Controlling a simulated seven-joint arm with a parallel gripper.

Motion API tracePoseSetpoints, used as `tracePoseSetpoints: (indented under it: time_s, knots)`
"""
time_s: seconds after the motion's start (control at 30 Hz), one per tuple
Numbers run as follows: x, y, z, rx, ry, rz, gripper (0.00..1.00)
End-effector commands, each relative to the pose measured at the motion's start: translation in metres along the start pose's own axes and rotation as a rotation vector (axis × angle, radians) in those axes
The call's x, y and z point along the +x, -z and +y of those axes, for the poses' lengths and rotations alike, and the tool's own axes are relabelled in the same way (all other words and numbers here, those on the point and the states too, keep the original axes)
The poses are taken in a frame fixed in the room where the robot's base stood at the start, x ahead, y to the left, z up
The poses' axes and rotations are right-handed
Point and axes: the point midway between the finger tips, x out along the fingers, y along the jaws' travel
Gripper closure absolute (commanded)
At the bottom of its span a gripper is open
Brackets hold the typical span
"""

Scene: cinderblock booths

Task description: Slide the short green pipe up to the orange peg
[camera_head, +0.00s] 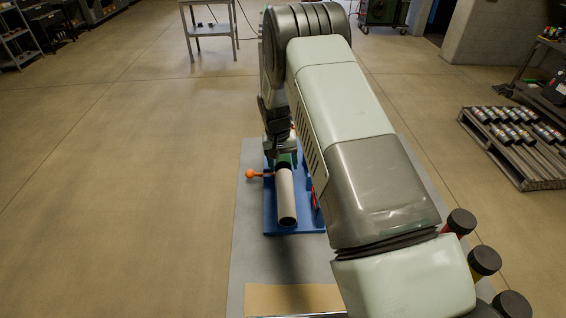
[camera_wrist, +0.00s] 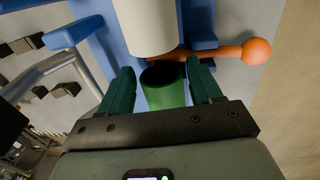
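The short green pipe (camera_wrist: 166,94) lies between the two dark green fingers of my gripper (camera_wrist: 160,78) in the wrist view. One finger is on each side of it, very close; I cannot tell whether both touch. Its dark open end faces the white pipe (camera_wrist: 151,24), and the two look close, with the orange peg (camera_wrist: 256,52) at that spot. The peg has a round head and a shaft running in beside the white pipe's end. In the head view the peg (camera_head: 252,173) sticks out to the left; my gripper (camera_head: 281,150) is beyond the white pipe (camera_head: 286,195), and the green pipe is mostly hidden.
A blue fixture (camera_head: 275,215) holds the white pipe on a grey table (camera_head: 246,230). A tan panel (camera_head: 290,299) lies at the table's near end. A rack of pipes (camera_head: 518,140) stands on the floor at right. The floor at left is clear.

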Motion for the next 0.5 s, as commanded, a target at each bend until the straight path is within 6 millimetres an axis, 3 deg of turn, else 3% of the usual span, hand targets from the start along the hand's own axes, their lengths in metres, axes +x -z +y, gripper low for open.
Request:
tracePoseSetpoints:
  time_s: [0.1,0.37,0.5]
  knots:
    - [0.0,0.0,0.0,0.0,0.0,0.0,0.2]
    - [-0.001,0.0,0.0,0.0,0.0,0.0,0.2]
    - [-0.012,0.001,0.0,0.0,0.001,0.003,0.2]
